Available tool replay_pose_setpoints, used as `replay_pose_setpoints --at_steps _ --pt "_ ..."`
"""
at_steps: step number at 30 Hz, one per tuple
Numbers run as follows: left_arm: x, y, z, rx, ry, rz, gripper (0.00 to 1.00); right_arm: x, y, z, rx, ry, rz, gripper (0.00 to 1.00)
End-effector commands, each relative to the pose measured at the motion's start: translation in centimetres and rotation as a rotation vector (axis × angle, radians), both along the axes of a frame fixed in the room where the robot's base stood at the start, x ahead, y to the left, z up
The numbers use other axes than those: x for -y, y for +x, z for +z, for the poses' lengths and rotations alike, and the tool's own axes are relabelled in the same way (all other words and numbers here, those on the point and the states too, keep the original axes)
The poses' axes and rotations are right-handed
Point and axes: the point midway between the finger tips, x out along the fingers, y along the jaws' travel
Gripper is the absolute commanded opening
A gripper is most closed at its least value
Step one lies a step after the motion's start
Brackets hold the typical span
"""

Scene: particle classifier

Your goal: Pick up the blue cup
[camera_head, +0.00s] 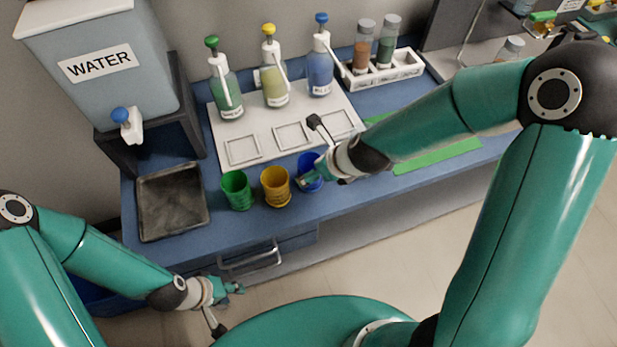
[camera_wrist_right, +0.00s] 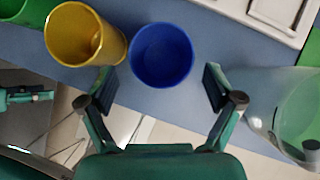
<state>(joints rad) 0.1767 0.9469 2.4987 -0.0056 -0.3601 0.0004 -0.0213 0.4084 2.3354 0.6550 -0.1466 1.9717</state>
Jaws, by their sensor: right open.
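The blue cup (camera_head: 309,173) stands on the blue bench near its front edge, to the right of the yellow cup. My right gripper (camera_head: 318,178) is at it and partly hides it in the head view. In the right wrist view the blue cup (camera_wrist_right: 162,55) stands upright and looks empty. The right gripper's (camera_wrist_right: 158,84) open fingers lie on either side of its near edge, with a gap on both sides. My left gripper (camera_head: 232,289) is low, in front of the bench and away from the cups. Its fingers are too small to read.
The yellow cup (camera_head: 275,187) stands close left of the blue cup, and the green cup (camera_head: 237,190) further left. Behind is a white tray (camera_head: 265,146) with several pump bottles. A dark metal tray (camera_head: 172,202) and a water tank (camera_head: 100,75) are at left.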

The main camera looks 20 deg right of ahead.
Motion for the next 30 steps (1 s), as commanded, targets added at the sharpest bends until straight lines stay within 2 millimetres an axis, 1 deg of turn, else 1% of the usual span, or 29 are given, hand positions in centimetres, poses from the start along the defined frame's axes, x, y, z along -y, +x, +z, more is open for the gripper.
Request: replay_pose_setpoints --at_steps 4,9,12,15,21,22,23,30 --pt "0.0 0.0 -0.5 0.000 0.000 0.000 0.40 -0.1 0.4 -1.1 0.000 0.000 0.001 0.91" --pt "0.0 0.0 -1.4 0.000 0.000 0.000 0.40 -0.4 1.5 -3.4 -0.002 -0.001 0.002 0.91" --pt "0.0 0.0 -1.4 0.000 0.000 0.000 0.40 -0.7 2.1 -4.2 -0.001 0.000 0.001 0.91" --pt "0.0 0.0 -1.5 0.000 0.000 0.000 0.40 -0.9 2.4 -4.6 0.000 0.000 0.001 0.91" --pt "0.0 0.0 -1.4 0.000 0.000 0.000 0.40 -0.9 2.4 -4.6 0.001 0.000 0.001 0.91" --pt "0.0 0.0 -1.4 0.000 0.000 0.000 0.40 -0.9 2.4 -4.6 0.001 0.000 0.001 0.89" --pt "0.0 0.0 -1.4 0.000 0.000 0.000 0.40 -0.9 2.4 -4.6 0.001 0.000 0.001 0.84" --pt "0.0 0.0 -1.4 0.000 0.000 0.000 0.40 -0.9 2.4 -4.6 0.000 -0.001 0.002 0.44"
